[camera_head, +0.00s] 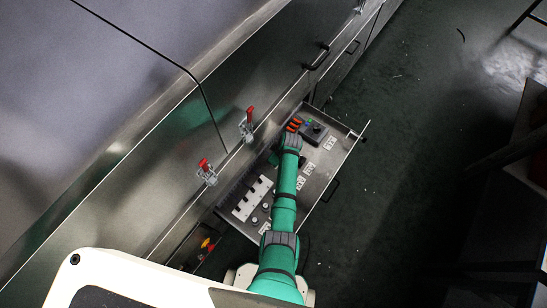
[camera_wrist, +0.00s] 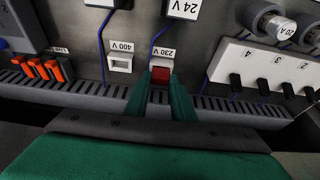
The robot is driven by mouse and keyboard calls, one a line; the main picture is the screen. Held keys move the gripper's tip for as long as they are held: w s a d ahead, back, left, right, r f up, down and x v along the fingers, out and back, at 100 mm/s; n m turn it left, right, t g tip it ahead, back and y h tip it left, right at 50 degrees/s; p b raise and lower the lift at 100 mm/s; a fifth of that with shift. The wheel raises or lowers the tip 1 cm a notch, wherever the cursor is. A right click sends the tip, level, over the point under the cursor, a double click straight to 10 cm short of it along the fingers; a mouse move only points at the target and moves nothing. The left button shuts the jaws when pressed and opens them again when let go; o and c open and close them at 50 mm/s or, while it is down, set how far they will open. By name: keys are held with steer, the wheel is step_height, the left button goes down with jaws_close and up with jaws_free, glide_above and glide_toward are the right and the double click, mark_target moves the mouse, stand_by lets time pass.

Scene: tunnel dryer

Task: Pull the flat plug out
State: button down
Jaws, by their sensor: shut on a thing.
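The flat plug (camera_wrist: 160,74) shows as a small red block below the label "230 V" in the wrist view. It sits at a pale socket frame, and I cannot tell how deep it is in. My gripper (camera_wrist: 159,88) is shut on it, with one green finger on each side. In the head view my gripper (camera_head: 291,142) reaches down into the open drawer (camera_head: 322,187), and the plug is hidden there. An empty white socket (camera_wrist: 120,63) labelled "400 V" is to the left of the plug.
Orange connectors (camera_wrist: 45,68) are at the left and a white switch strip (camera_wrist: 262,68) at the right. A slotted grey duct (camera_wrist: 85,94) runs below the sockets. In the head view, two red-handled clamps (camera_head: 248,124) (camera_head: 206,171) stand on the steel housing.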

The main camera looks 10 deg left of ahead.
steer(key=shift+r, duration=0.85)
stand_by(1.1)
steer(key=shift+r, duration=0.45)
steer(key=shift+r, duration=2.45)
